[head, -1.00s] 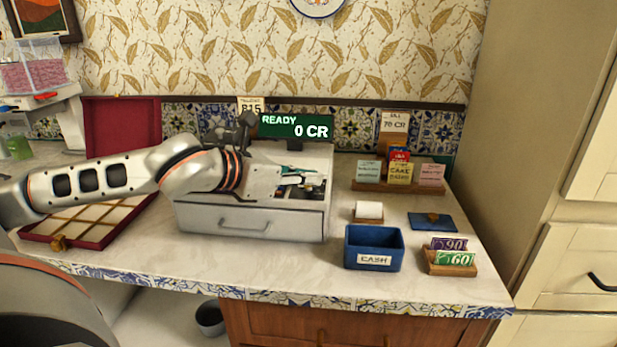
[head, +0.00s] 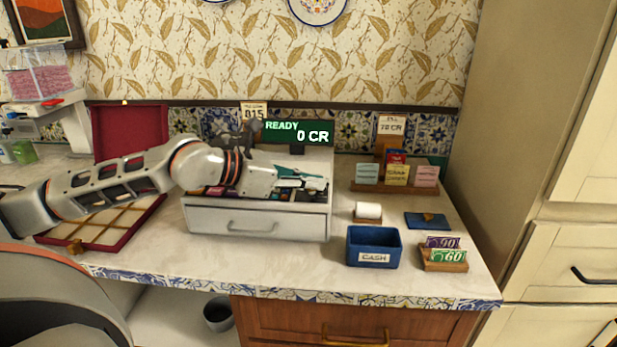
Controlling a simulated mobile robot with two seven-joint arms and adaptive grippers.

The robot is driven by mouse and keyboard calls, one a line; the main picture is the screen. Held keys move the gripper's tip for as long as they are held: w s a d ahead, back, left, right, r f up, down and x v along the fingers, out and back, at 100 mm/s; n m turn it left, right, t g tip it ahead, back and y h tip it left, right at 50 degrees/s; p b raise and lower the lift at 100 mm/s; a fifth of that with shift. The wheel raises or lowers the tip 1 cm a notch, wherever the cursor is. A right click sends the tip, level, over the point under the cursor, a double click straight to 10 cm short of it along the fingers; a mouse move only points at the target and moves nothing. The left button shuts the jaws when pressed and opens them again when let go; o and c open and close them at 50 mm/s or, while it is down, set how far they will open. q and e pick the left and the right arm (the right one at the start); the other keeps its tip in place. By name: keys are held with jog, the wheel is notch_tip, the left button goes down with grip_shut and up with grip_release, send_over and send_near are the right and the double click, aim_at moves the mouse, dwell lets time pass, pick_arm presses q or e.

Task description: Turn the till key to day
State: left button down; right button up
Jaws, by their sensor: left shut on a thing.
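The till (head: 258,222) is a white box with a closed drawer on the counter. Its green display (head: 297,131) reads READY 0 CR. My left gripper (head: 308,181) reaches over the right part of the till's key panel from the left. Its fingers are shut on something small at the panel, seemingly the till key. The key itself is hidden by the fingers, so its position cannot be read. My right gripper is not in view.
A blue CASH box (head: 374,247), a paper roll (head: 368,211) and a holder with 90 and 60 notes (head: 444,257) stand right of the till. A card rack (head: 398,187) stands behind them. An open red case (head: 130,132) lies left, under my arm.

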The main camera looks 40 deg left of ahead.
pick_arm(q)
jog(key=shift+f+m+g+h, duration=0.1)
jog(key=shift+m+g+h, duration=0.4)
jog(key=shift+m+h, duration=0.15)
jog(key=shift+w+f+m+g+h+b, duration=0.1)
jog(key=shift+f+m+g+h+b, duration=0.05)
jog(key=shift+m+g+h+b, duration=0.3)
jog(key=shift+f+m, duration=0.1)
jog(key=shift+m, duration=0.2)
jog(key=shift+f+m+g+h+b, duration=0.15)
jog(key=shift+m+g+h+b, duration=0.4)
jog(key=shift+b, duration=0.4)
jog(key=shift+f+h+b, duration=0.1)
jog(key=shift+h+b, duration=0.15)
jog(key=shift+b, duration=0.2)
jog(key=shift+m+g+h+b, duration=0.3)
jog(key=shift+m+g+b, duration=0.2)
jog(key=shift+b, duration=0.7)
jog(key=shift+r+m+g+h+b, duration=0.3)
jog(key=shift+m+g+b, duration=0.25)
jog(key=shift+b, duration=0.3)
jog(key=shift+r, duration=0.1)
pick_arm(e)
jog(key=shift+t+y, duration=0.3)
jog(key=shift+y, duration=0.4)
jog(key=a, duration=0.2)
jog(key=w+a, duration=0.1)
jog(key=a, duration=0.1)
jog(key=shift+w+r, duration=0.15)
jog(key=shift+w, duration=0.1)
